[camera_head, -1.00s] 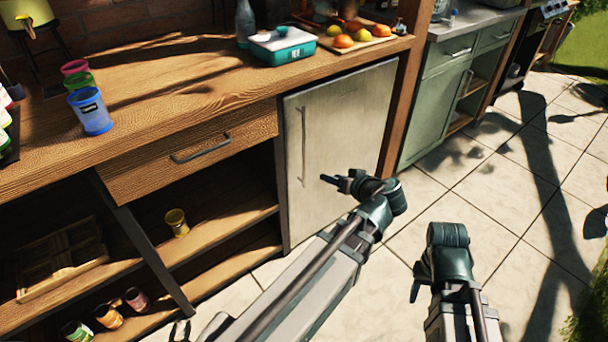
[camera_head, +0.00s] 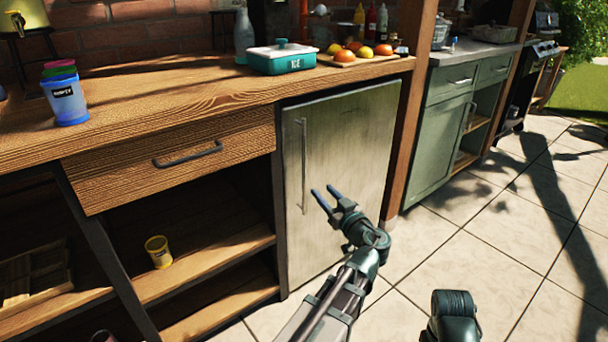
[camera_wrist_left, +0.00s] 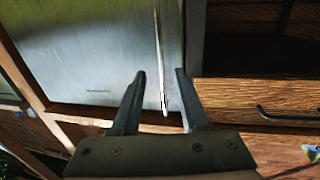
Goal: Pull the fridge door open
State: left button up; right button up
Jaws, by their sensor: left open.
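The fridge door (camera_head: 352,150) is a pale metal panel under the counter, and it is shut. Its upright bar handle (camera_head: 304,165) runs along the door's left side. My left gripper (camera_head: 323,191) is open and empty in front of the door, a little right of the handle's lower part. In the left wrist view the handle (camera_wrist_left: 159,50) lies between the lines of my open left fingers (camera_wrist_left: 160,76), and its end shows between them. I cannot tell how far the fingers are from it. My right arm shows at the bottom edge, its gripper out of view.
A wooden drawer with a dark handle (camera_head: 188,154) and open shelves with a yellow cup (camera_head: 158,252) are left of the fridge. A wooden post (camera_head: 409,110) and a green cabinet (camera_head: 440,145) stand right. The tiled floor (camera_head: 480,230) in front is clear.

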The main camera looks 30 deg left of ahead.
aim_at(304, 171)
pick_arm(q)
jog(key=x, duration=1.3)
grip_shut()
dwell(1.1)
